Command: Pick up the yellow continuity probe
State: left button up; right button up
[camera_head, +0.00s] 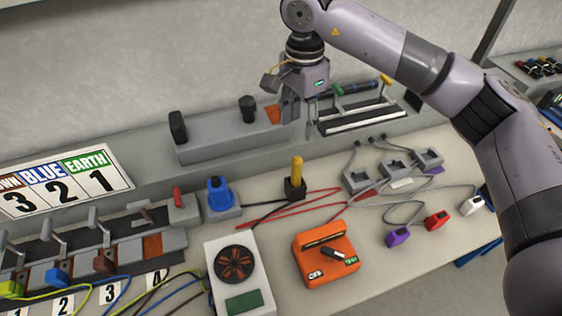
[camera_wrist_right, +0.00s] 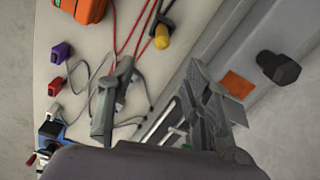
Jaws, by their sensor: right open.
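The yellow continuity probe (camera_head: 297,171) stands upright in a small black holder (camera_head: 295,188) on the bench, behind the orange meter. In the right wrist view the yellow probe (camera_wrist_right: 161,37) shows beyond and between my fingers, near the top. My right gripper (camera_head: 300,112) hangs above and behind the probe, near the back ledge, apart from it. In the right wrist view its two fingers (camera_wrist_right: 158,72) are spread wide with nothing between them. My left gripper is not in view.
The orange meter (camera_head: 327,262) and a white box with a round fan grille (camera_head: 238,284) stand in front of the probe. A blue connector (camera_head: 220,194) is to its left. Red leads (camera_head: 318,203) run beside the holder. Grey sockets (camera_head: 394,168) and coloured plugs lie to the right.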

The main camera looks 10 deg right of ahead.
jog(key=f, duration=0.2)
jog(key=p, duration=0.2)
send_over(297, 161)
jog(key=f, duration=0.4)
jog(key=shift+s+d+f, duration=0.2)
jog(key=shift+s+f, duration=0.05)
jog(key=shift+f, duration=0.1)
jog(key=f, duration=0.1)
jog(key=f+p, duration=0.1)
jog(key=f, duration=0.2)
jog(key=shift+w+a+f, duration=0.2)
jog(key=shift+w+f, duration=0.05)
jog(key=shift+f+p, duration=0.4)
jog(key=shift+f, duration=0.1)
jog(key=shift+f+p, duration=0.3)
jog(key=shift+p, duration=0.05)
jog(key=f+p, duration=0.1)
jog(key=f, duration=0.3)
jog(key=shift+w+f+p, duration=0.2)
jog(key=shift+p, duration=0.15)
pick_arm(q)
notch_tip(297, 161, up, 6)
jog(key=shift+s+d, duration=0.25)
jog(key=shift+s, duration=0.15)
pick_arm(e)
jog(key=shift+d, duration=0.1)
